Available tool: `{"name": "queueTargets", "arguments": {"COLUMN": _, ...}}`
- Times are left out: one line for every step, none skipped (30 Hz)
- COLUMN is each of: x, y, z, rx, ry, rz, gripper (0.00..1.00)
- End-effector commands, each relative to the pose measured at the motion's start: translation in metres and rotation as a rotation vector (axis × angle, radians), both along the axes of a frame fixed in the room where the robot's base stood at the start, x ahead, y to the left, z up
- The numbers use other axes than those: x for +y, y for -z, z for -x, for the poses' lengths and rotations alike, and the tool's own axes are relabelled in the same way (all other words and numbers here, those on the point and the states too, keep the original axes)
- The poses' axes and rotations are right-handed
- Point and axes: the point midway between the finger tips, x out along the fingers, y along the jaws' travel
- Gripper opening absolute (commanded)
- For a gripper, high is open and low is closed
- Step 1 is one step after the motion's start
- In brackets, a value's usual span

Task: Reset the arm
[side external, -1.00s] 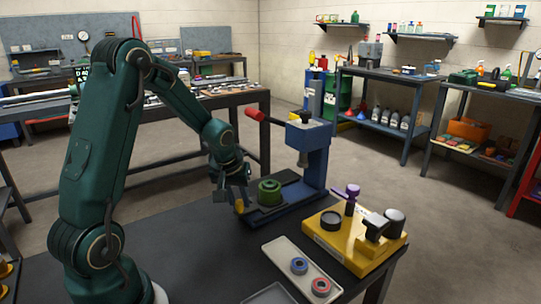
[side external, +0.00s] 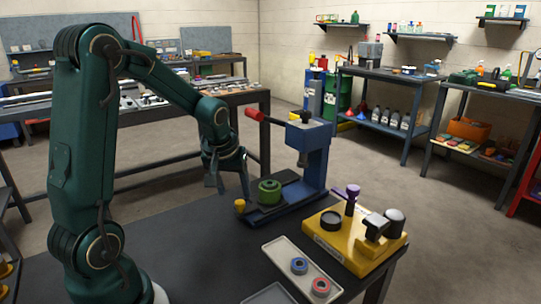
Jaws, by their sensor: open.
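My gripper (side external: 232,184) is open and empty.
A yellow fixture (side external: 345,244) with a purple-handled piece (side external: 351,198) stands at the right edge of the table. A pale tray (side external: 286,252) in front holds a blue ring (side external: 299,266) and a red ring (side external: 320,287). The table's left middle is clear.

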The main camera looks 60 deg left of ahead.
Motion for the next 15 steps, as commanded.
{"name": "queueTargets", "arguments": {"x": -0.001, "y": -0.002, "z": 0.000, "rx": -0.002, "ry": 0.000, "rz": -0.001, "gripper": 0.61}}
{"name": "queueTargets", "arguments": {"x": -0.001, "y": -0.002, "z": 0.001, "rx": -0.001, "ry": 0.000, "rz": 0.000, "gripper": 0.61}}
{"name": "queueTargets", "arguments": {"x": -0.001, "y": -0.003, "z": 0.001, "rx": 0.000, "ry": 0.001, "rz": 0.000, "gripper": 0.61}}
{"name": "queueTargets", "arguments": {"x": -0.001, "y": -0.003, "z": 0.001, "rx": 0.000, "ry": 0.001, "rz": 0.000, "gripper": 0.61}}
{"name": "queueTargets", "arguments": {"x": -0.001, "y": -0.003, "z": 0.001, "rx": 0.000, "ry": 0.001, "rz": 0.000, "gripper": 0.61}}
{"name": "queueTargets", "arguments": {"x": -0.001, "y": -0.003, "z": 0.001, "rx": 0.000, "ry": 0.001, "rz": 0.000, "gripper": 0.61}}
{"name": "queueTargets", "arguments": {"x": -0.001, "y": -0.003, "z": 0.001, "rx": 0.001, "ry": 0.000, "rz": 0.001, "gripper": 0.61}}
{"name": "queueTargets", "arguments": {"x": -0.001, "y": -0.003, "z": 0.001, "rx": 0.001, "ry": 0.000, "rz": 0.001, "gripper": 0.61}}
{"name": "queueTargets", "arguments": {"x": -0.001, "y": -0.003, "z": 0.001, "rx": 0.000, "ry": 0.000, "rz": 0.000, "gripper": 0.61}}
{"name": "queueTargets", "arguments": {"x": -0.001, "y": -0.003, "z": 0.001, "rx": 0.000, "ry": 0.001, "rz": 0.000, "gripper": 0.61}}
{"name": "queueTargets", "arguments": {"x": -0.002, "y": -0.003, "z": 0.000, "rx": 0.000, "ry": 0.004, "rz": 0.000, "gripper": 0.61}}
{"name": "queueTargets", "arguments": {"x": -0.005, "y": -0.005, "z": -0.002, "rx": -0.007, "ry": 0.014, "rz": -0.003, "gripper": 0.61}}
{"name": "queueTargets", "arguments": {"x": -0.007, "y": -0.009, "z": -0.004, "rx": -0.018, "ry": 0.025, "rz": -0.009, "gripper": 0.61}}
{"name": "queueTargets", "arguments": {"x": -0.010, "y": -0.014, "z": -0.007, "rx": -0.034, "ry": 0.037, "rz": -0.017, "gripper": 0.61}}
{"name": "queueTargets", "arguments": {"x": -0.016, "y": -0.022, "z": -0.010, "rx": -0.055, "ry": 0.058, "rz": -0.028, "gripper": 0.61}}
